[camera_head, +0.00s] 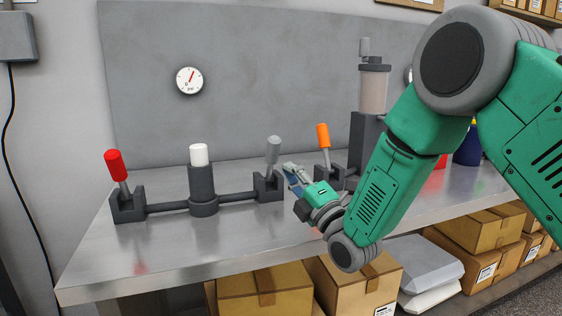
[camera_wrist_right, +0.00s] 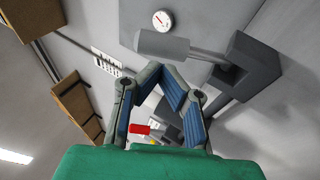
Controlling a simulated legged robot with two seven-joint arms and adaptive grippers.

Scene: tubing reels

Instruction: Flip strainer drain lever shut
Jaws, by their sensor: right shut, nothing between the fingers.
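A lever with an orange grip (camera_head: 323,136) stands nearly upright, leaning slightly left, on a dark bracket at the foot of a dark post. The post carries a translucent, strainer-like cup (camera_head: 373,90). A grey-gripped lever (camera_head: 273,150) stands to its left on the end of a pipe; no label tells which is the drain lever. My right gripper (camera_head: 291,171) is shut and empty, between the grey and orange levers and in front of them. In the right wrist view, its fingertips (camera_wrist_right: 168,68) meet below a grey lever (camera_wrist_right: 165,45), apart from it as far as I can tell. My left gripper is not in view.
A red-gripped lever (camera_head: 115,165) and a white-topped post (camera_head: 199,156) share the pipe at left. A gauge (camera_head: 189,80) hangs on the grey back panel. The metal bench (camera_head: 160,255) is clear in front. Boxes (camera_head: 265,290) sit below. My right arm hides the bench's right part.

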